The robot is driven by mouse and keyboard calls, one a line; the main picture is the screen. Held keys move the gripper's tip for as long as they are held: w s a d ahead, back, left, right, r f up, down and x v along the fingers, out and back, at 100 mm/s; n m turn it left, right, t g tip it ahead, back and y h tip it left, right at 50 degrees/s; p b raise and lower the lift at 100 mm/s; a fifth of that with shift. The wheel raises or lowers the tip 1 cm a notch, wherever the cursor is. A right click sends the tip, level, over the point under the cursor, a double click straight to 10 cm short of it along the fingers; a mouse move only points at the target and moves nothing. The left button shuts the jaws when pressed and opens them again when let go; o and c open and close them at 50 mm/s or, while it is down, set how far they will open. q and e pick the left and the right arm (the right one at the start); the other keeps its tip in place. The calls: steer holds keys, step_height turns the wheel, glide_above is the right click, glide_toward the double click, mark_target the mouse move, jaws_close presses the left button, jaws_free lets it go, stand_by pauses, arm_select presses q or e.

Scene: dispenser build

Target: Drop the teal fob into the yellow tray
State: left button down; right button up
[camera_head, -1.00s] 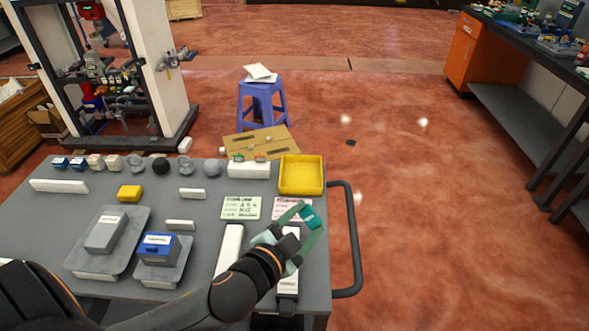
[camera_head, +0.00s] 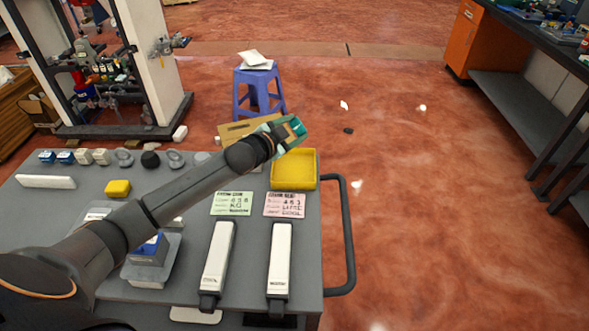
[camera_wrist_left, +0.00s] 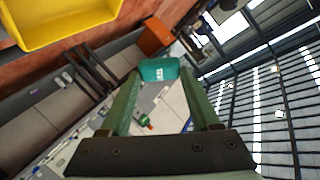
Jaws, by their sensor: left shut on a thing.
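The teal fob (camera_head: 297,127) is held between the fingertips of my left gripper (camera_head: 288,130). In the left wrist view the fob (camera_wrist_left: 159,70) sits across the tips of the two green fingers, which are shut on it. The yellow tray (camera_head: 274,184) stands at the far right corner of the grey cart top. In the head view the gripper and fob appear just beyond and above the tray's back edge, held in the air. The tray also shows at the upper left of the left wrist view (camera_wrist_left: 60,33), apart from the fob. My right gripper is not in view.
The grey cart (camera_head: 305,240) has a black handle (camera_head: 350,240) on its right. A green card (camera_head: 232,203), a pink card (camera_head: 285,204) and two white long devices lie in front of the tray. A yellow block (camera_head: 117,188) sits further left. A blue stool (camera_head: 259,92) stands behind.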

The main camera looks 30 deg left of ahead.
arm_select(q)
steer(key=shift+f, duration=0.75)
step_height(320, 180, down, 4)
steer(key=b, duration=0.3)
steer(key=shift+f+b, duration=0.1)
steer(key=shift+b, duration=0.2)
steer(key=shift+c, duration=0.2)
jaws_free()
steer(key=v, duration=1.2)
steer(key=shift+s, duration=0.25)
